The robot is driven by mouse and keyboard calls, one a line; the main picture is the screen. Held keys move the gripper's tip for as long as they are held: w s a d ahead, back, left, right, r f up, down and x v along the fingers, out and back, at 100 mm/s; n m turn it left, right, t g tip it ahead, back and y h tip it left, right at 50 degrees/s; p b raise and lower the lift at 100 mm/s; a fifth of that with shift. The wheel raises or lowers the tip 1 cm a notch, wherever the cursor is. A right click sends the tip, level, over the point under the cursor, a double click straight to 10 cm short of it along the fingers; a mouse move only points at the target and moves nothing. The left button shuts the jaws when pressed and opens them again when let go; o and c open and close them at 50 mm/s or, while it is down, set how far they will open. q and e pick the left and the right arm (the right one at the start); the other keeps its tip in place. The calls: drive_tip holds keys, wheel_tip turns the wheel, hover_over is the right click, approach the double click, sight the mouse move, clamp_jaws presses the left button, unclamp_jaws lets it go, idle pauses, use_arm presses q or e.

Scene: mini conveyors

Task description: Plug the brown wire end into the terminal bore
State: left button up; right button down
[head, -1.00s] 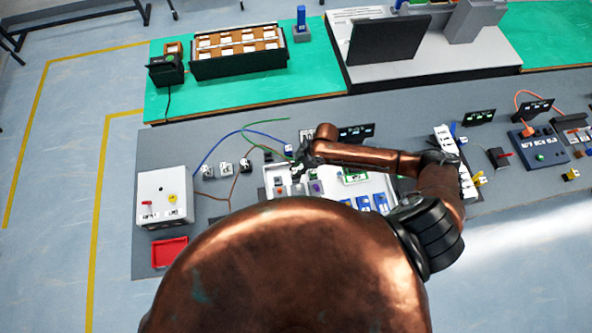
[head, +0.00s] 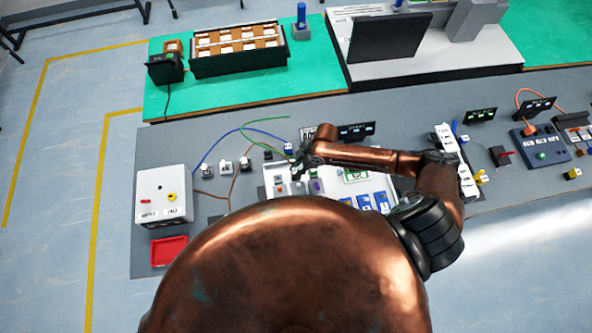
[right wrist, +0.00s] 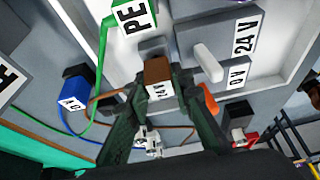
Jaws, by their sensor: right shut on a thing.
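The brown wire (right wrist: 103,97) loops out to the left. A grey socket-like part (right wrist: 152,47) lies just beyond the block; I cannot tell whether the two touch, and no bore opening is clear. In the head view my right gripper (head: 298,168) is over the left part of the white tray (head: 268,177). My left gripper is not in view.
A green wire end (right wrist: 133,18) marked PE and a blue wire end (right wrist: 75,92) are close by. Grey blocks marked 24 V (right wrist: 222,32) and 0 V (right wrist: 225,76) are to the right. A grey box (head: 163,195) and red tray (head: 169,250) stand at the left.

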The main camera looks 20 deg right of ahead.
drive_tip(key=shift+f+b, duration=0.3)
drive_tip(key=shift+f, duration=0.25)
drive_tip(key=c, duration=1.6)
unclamp_jaws()
drive_tip(key=shift+d+r, duration=0.1)
drive_tip(key=v, duration=1.1)
drive_tip(key=shift+s+d+r, duration=0.1)
drive_tip(key=shift+d+r, duration=0.05)
drive_tip(key=shift+r, duration=0.2)
